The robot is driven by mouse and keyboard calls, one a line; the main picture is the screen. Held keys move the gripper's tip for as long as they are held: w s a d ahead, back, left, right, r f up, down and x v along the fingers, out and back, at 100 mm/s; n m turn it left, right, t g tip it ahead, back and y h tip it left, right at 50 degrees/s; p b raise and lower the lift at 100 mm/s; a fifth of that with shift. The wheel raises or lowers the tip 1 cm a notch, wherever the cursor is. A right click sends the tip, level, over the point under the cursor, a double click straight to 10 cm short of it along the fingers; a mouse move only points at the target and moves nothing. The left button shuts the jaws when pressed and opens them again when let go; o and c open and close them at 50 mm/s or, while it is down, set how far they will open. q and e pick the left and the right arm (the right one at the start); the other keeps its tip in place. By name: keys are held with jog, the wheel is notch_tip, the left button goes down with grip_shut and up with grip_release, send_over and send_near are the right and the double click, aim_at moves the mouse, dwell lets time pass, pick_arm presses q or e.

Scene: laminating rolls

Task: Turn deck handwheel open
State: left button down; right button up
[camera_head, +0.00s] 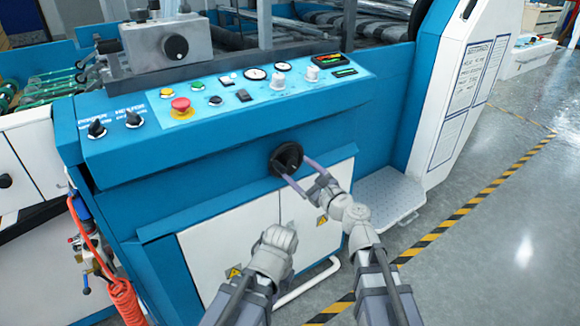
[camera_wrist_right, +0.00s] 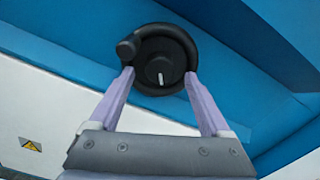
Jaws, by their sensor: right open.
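The deck handwheel (camera_head: 287,158) is a round black wheel with a small knob, on the blue front of the machine below the control panel. My right gripper (camera_head: 295,170) is open, with its two lilac fingers reaching up to the wheel. In the right wrist view, the handwheel (camera_wrist_right: 164,62) lies between and just beyond the fingertips of the right gripper (camera_wrist_right: 159,74), one at each side of its rim. Whether they touch the rim is unclear. A white mark shows on the hub. My left gripper (camera_head: 284,236) is low before the white cabinet doors; its fingers are not clear.
The sloped control panel (camera_head: 250,88) above has a red emergency button (camera_head: 181,105), knobs and gauges. White cabinet doors (camera_head: 257,228) lie below. A metal step (camera_head: 388,200) stands at the right, with clear floor beyond the yellow-black stripe. An orange coiled hose (camera_head: 125,298) hangs at left.

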aim_at(290, 163)
jog(key=shift+x, duration=1.2)
grip_shut()
